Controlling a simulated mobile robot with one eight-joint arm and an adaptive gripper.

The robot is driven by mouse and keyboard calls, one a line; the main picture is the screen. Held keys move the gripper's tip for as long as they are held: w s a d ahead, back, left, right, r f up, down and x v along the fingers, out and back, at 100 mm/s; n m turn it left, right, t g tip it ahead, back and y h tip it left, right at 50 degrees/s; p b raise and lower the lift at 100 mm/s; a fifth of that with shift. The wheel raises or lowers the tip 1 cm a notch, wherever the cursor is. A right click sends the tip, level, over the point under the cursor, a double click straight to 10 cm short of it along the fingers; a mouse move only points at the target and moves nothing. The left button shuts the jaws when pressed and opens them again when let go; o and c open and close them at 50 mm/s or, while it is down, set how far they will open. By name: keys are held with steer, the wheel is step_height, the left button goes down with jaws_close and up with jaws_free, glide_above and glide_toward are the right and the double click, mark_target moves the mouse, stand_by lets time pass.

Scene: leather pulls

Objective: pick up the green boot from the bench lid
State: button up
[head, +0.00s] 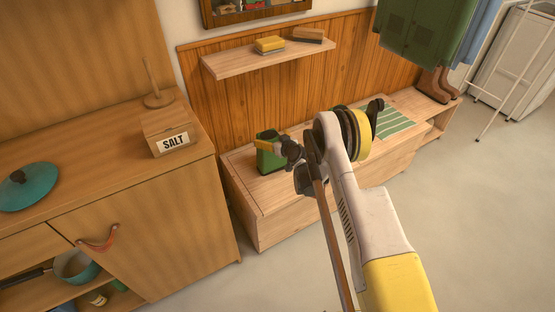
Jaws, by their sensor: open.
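The green boot (267,161) stands on the wooden bench lid (243,178), toward the lid's left part. My gripper (277,145) is dark, and its jaws are open at the boot's upper right side. It overlaps the boot in this view, and part of the boot is hidden behind it. I cannot tell whether the fingers touch the boot or are only in front of it. My white and yellow arm reaches in from the lower right and covers the middle of the bench.
A wall shelf (230,65) with a yellow item and a brush hangs above the bench. A cabinet with a salt box (165,133) stands at left. Green and blue garments hang at upper right, with brown boots (433,84) below.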

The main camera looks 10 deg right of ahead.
steer(key=x, duration=0.2)
steer(key=shift+w+f+b, duration=0.2)
steer(key=shift+w+b, duration=0.05)
steer(key=shift+b, duration=0.05)
steer(key=shift+r, duration=0.1)
steer(key=c, duration=1.3)
steer(key=shift+r, duration=0.15)
